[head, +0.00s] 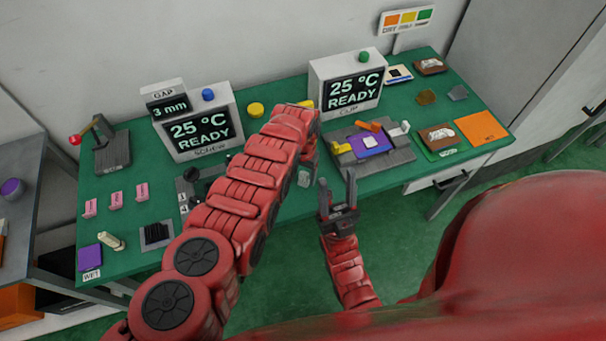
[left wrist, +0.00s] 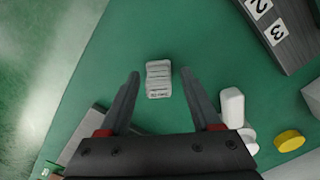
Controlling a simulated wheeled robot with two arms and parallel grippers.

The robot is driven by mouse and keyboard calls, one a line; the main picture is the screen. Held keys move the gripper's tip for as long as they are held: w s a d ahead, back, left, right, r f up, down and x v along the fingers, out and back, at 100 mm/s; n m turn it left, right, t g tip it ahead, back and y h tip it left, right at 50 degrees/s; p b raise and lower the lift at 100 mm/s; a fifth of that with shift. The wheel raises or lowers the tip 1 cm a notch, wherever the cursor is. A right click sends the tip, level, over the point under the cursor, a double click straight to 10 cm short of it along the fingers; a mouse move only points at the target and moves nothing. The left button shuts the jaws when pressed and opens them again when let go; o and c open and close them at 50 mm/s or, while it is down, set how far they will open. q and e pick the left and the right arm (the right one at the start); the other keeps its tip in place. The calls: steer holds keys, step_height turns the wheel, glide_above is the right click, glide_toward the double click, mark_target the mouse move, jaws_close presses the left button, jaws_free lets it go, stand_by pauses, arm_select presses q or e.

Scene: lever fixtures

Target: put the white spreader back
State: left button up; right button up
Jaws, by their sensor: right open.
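A small white ridged piece (left wrist: 158,78) with dark print on its near end lies on the green table in the left wrist view. It fits the white spreader, though I cannot be sure. In the head view a pale piece (head: 304,178) lies near the table's front edge, below my left gripper (head: 311,160). In the left wrist view my left gripper (left wrist: 157,75) is open and empty, its fingers on either side of the piece and apart from it. My right gripper (head: 338,192) is open and empty in front of the table edge.
A white rounded block (left wrist: 232,108) and a yellow disc (left wrist: 290,140) stand right of the left fingers. A numbered dark fixture (left wrist: 280,30) is at upper right. The clip fixture (head: 405,155) with coloured levers is right of my left gripper. Two displays (head: 347,90) stand behind.

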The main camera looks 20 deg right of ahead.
mark_target(303, 174)
arm_select(q)
steer(key=shift+s+r, duration=0.1)
steer(key=shift+r, duration=0.1)
steer(key=shift+r+p, duration=0.4)
steer(key=shift+p, duration=0.05)
step_height(303, 174, up, 3)
steer(key=shift+r+p, duration=0.1)
steer(key=shift+p, duration=0.6)
step_height(303, 174, up, 8)
steer(key=b, duration=0.3)
steer(key=shift+r, duration=0.1)
